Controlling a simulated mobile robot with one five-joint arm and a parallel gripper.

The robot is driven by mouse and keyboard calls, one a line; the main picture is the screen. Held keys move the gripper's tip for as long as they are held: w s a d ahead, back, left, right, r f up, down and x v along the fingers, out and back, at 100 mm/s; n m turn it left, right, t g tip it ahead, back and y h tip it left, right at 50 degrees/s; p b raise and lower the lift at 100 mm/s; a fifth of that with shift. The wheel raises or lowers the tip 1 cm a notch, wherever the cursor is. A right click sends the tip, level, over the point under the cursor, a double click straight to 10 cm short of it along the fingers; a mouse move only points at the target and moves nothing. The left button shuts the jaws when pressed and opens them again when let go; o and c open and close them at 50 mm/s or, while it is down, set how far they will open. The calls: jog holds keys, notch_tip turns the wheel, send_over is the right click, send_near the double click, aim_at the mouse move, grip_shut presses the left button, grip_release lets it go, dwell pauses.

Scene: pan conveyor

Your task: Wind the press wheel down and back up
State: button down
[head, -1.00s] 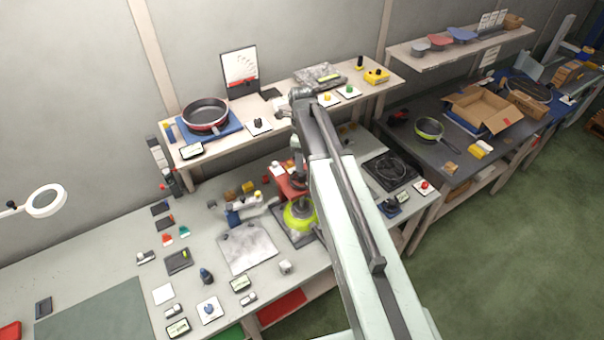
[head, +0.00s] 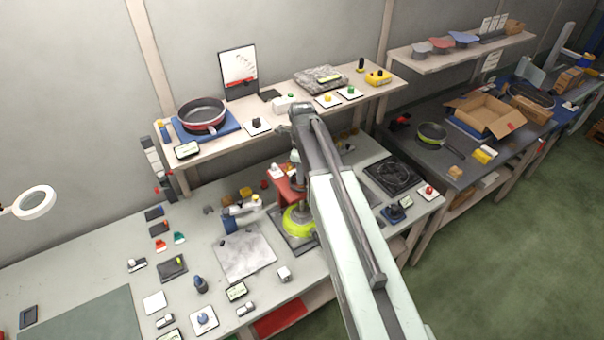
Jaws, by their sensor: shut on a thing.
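The red press (head: 284,182) stands on the near workbench, left of my arm in the head view. A lime-green pan (head: 290,224) sits under it, with a grey rounded part above the pan. My arm crosses in front and hides the right side of the press. My gripper (head: 297,172) is at the top of the press, mostly hidden behind my arm. It is shut at the press wheel (head: 298,185), of which only a small dark edge shows. The fingers' exact hold on the wheel cannot be made out.
A pale plate (head: 243,252) and several small tools lie left of the press. A dark hotplate (head: 394,174) lies to the right. The shelf (head: 262,112) behind holds a red-rimmed pan (head: 202,115). Green floor (head: 510,250) is free at right.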

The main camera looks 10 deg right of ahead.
jog(key=shift+n, duration=0.4)
